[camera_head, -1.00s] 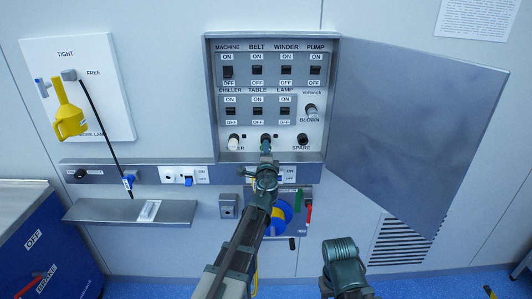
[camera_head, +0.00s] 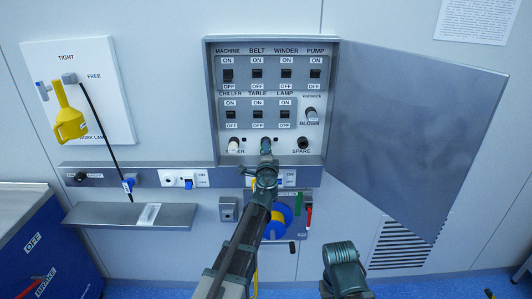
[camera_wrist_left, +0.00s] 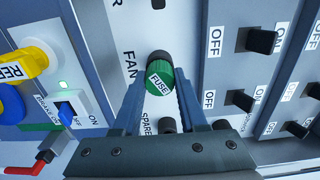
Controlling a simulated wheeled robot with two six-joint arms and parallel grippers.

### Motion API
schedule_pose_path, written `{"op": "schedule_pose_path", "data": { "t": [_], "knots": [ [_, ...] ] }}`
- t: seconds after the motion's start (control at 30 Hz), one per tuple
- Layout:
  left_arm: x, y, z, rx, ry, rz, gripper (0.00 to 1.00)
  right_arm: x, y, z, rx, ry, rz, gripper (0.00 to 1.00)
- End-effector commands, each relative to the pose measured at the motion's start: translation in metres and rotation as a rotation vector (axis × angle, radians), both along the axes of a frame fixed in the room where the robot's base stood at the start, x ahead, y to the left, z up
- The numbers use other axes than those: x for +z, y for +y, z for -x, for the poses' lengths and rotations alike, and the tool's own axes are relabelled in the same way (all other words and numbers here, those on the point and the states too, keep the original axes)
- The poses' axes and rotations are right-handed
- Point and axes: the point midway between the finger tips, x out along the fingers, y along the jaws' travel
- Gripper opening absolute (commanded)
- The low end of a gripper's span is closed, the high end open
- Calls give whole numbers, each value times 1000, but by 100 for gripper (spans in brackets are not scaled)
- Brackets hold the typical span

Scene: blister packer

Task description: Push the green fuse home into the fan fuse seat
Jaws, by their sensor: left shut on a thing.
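The green fuse (camera_wrist_left: 160,88), with a white FUSE label, is between the fingers of my left gripper (camera_wrist_left: 161,80) in the wrist view. The gripper is shut on it. A dark round collar (camera_wrist_left: 158,57) shows behind the fuse beside the FAN lettering, at the fan fuse seat. How deep the fuse sits cannot be told. In the head view my left gripper (camera_head: 265,148) is at the bottom middle of the open grey panel box (camera_head: 211,100) and hides the fuse and seat there. My right gripper's fingers are not in view.
A white-capped holder (camera_head: 234,144) and the dark SPARE holder (camera_head: 303,142) flank the gripper. Switch rows (camera_head: 257,72) lie above it. The open panel door (camera_head: 420,130) stands to the right. A rail (camera_head: 110,176) with switches runs below.

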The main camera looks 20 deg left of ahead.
Motion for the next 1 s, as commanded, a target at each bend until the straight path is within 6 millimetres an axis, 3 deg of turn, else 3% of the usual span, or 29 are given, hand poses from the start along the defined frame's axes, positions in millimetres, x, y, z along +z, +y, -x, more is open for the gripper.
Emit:
{"op": "schedule_pose_path", "data": {
  "t": [0.17, 0.2, 0.37, 0.77, 1.0],
  "knots": [
    [0, 1, -5, 0, 0, 0, 0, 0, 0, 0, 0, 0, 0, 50],
    [0, 1, -4, 0, 0, 0, 49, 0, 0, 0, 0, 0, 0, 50],
    [0, 1, -4, 0, 0, 0, 76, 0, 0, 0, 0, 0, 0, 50],
    [0, 0, 0, 0, 0, 0, 76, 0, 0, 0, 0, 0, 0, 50],
    [0, -6, 25, 0, 0, 0, 76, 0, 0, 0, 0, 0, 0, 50]
  ]
}}
